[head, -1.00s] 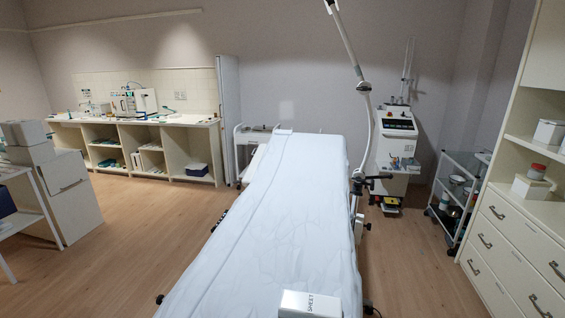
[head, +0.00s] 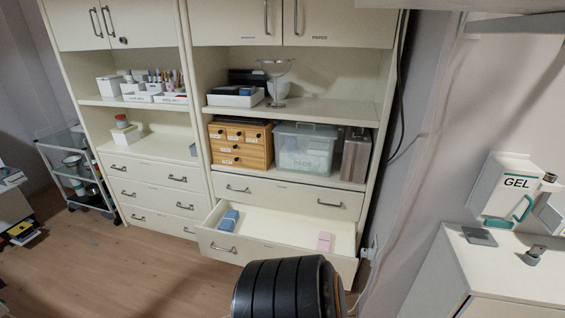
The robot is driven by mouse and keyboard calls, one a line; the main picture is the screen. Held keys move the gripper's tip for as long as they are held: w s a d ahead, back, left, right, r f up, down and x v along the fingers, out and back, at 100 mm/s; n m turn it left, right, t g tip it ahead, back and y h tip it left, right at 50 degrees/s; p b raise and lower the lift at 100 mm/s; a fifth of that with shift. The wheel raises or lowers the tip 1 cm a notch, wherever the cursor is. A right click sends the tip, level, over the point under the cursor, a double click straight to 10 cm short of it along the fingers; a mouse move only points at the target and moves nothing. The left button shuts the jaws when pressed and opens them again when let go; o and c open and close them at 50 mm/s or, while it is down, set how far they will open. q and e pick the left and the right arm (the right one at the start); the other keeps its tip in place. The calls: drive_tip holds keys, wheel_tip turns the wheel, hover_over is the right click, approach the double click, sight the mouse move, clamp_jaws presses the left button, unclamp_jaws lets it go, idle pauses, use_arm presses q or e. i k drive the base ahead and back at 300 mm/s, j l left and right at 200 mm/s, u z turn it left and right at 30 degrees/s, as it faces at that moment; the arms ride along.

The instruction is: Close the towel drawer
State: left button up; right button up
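One wide drawer (head: 280,222) in the lower part of the right-hand cabinet stands pulled out. A blue folded item (head: 229,220) lies at its left end and a small pink item (head: 324,241) at its right. The drawer's front (head: 262,250) carries a metal handle (head: 223,249) on the left; its right part is partly hidden by a black ribbed rounded shape. I cannot read a label on the drawer. Neither of my grippers is in view.
The black ribbed shape (head: 282,288) is close in front of the drawer; I cannot tell what it is. The drawer above (head: 285,196) is shut. A white cabinet (head: 500,265) stands at the right, a glass-shelved trolley (head: 75,170) at the left. Floor (head: 150,270) is clear at lower left.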

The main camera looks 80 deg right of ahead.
sight(260, 232)
drive_tip(key=z, duration=2.55)
